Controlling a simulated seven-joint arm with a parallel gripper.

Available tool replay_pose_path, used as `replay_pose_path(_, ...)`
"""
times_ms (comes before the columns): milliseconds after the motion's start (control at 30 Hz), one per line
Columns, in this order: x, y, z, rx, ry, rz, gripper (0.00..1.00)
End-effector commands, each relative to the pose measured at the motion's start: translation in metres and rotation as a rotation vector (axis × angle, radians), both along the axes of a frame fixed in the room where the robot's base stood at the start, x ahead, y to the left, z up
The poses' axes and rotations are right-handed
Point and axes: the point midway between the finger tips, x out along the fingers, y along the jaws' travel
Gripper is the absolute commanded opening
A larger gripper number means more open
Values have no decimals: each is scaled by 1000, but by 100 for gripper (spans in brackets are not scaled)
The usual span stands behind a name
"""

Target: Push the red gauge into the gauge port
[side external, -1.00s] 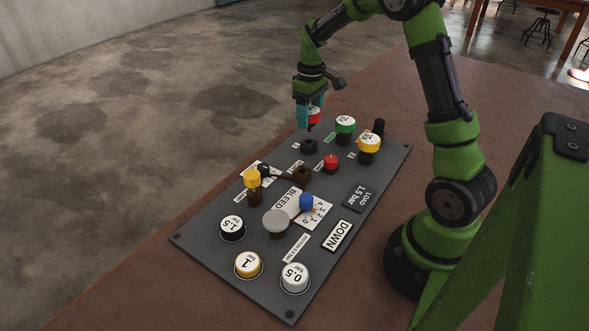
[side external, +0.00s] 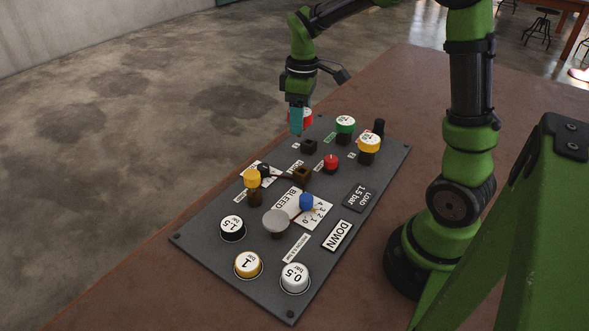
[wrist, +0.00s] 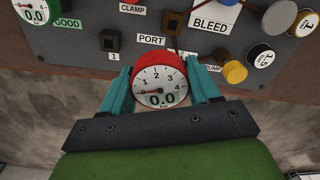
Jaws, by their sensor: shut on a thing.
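The red gauge (wrist: 160,80) has a white dial reading 0.0 and is held between the teal fingers of my gripper (wrist: 163,92). In the side external view, the red gauge (side external: 307,117) is partly hidden behind a finger of my gripper (side external: 299,119), above the far left edge of the panel. The gauge port appears to be the brown square block (side external: 302,175), which also shows near the PORT label in the wrist view (wrist: 173,21). The gauge is apart from that block. Its stem is hidden.
A black square block (side external: 309,147) marked 1 is nearest the gauge. A green gauge (side external: 345,125), a yellow gauge (side external: 369,142) and a red knob (side external: 331,161) stand to the right. A yellow-topped post (side external: 253,180), grey knob (side external: 276,222) and blue knob (side external: 306,202) stand nearer the camera.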

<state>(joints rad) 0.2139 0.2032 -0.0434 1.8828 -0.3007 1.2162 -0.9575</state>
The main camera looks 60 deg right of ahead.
Motion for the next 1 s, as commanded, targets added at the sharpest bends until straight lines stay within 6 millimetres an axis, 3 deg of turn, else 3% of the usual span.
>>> replay_pose_path(33,-8,11,0,-4,4,57,0)
replay_pose_path(167,-21,22,-8,-15,21,153,0)
replay_pose_path(700,-22,20,-65,-16,27,175,0)
replay_pose_path(1000,-22,20,-79,-17,25,174,0)
